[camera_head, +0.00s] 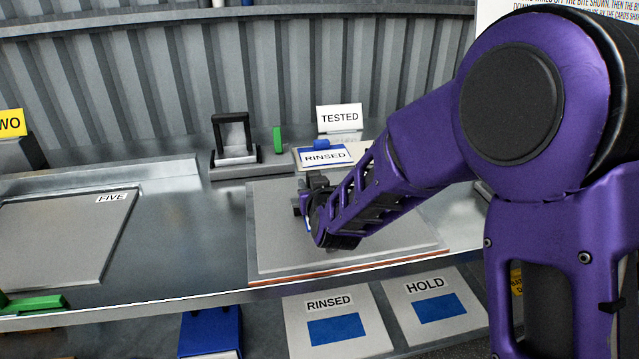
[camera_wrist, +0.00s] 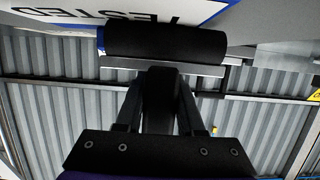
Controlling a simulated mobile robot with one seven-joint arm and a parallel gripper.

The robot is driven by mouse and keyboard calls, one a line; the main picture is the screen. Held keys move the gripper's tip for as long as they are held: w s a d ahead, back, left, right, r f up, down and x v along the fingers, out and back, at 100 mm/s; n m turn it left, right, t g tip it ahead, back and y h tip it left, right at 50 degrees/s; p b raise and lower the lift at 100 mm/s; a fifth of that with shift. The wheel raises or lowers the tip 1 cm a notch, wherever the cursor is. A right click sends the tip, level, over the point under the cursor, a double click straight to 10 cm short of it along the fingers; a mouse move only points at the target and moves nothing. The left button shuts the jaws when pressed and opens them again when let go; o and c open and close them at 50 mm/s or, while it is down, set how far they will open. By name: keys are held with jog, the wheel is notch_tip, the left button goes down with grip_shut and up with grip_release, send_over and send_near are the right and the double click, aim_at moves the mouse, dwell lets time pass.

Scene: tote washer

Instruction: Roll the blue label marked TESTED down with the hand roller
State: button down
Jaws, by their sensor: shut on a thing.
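In the wrist view the hand roller (camera_wrist: 165,40) has a wide black cylinder. My gripper (camera_wrist: 160,88) is shut on its dark handle. The roller lies across the white, blue-edged label marked TESTED (camera_wrist: 135,14) and hides part of its lettering. It appears to touch the label, but I cannot tell how firmly. In the head view my gripper (camera_head: 314,203) is low over the grey plate on the bench, and my arm hides most of the roller and label.
A grey plate (camera_head: 275,240) lies at the bench's front edge. Behind it stand a TESTED sign (camera_head: 340,118), a RINSED label stack (camera_head: 325,157) and a black-framed stand (camera_head: 232,135). RINSED (camera_head: 330,300) and HOLD (camera_head: 425,286) cards sit below.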

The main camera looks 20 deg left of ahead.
jog(key=shift+s+a, duration=0.35)
jog(key=shift+a, duration=0.2)
jog(key=shift+s+a, duration=0.35)
jog(key=shift+a, duration=0.2)
jog(key=shift+w+d, duration=0.65)
jog(key=shift+d, duration=0.45)
jog(key=shift+w+d, duration=0.7)
jog(key=shift+d, duration=0.35)
jog(key=shift+w+d, duration=0.65)
jog(key=shift+d, duration=0.45)
notch_tip(320, 180, up, 8)
jog(key=p, duration=0.3)
jog(key=shift+p, duration=0.4)
